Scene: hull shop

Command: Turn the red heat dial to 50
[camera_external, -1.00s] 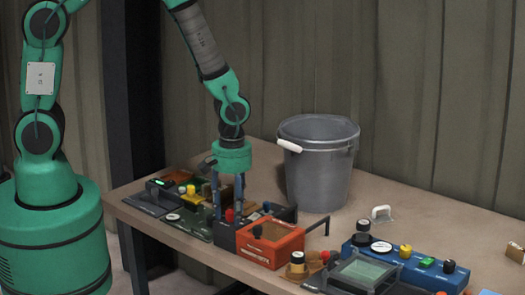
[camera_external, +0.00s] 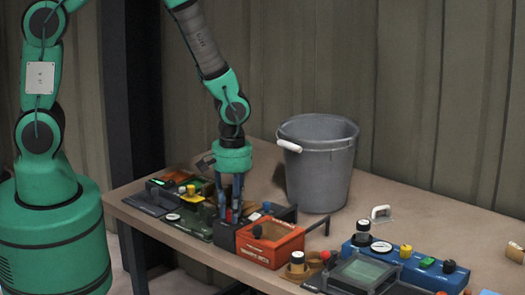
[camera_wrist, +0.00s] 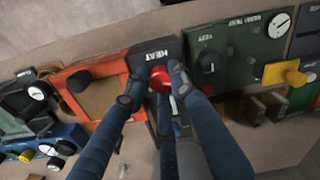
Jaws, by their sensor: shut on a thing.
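The red heat dial (camera_wrist: 159,78) sits on a narrow dark panel (camera_wrist: 143,57) with white lettering, in the middle of the wrist view. In the external view the red dial (camera_external: 229,214) shows only as a small patch between the fingers. My gripper (camera_external: 229,217) points straight down over this panel. The dial's pointer and scale numbers are too small or hidden to read.
An orange-red box (camera_external: 287,249) stands right beside the dark panel. A green panel (camera_wrist: 236,50) with a black knob, gauge and yellow handle is on its other side. A grey bucket (camera_external: 318,180) stands behind. A blue panel (camera_external: 393,262) is farther right.

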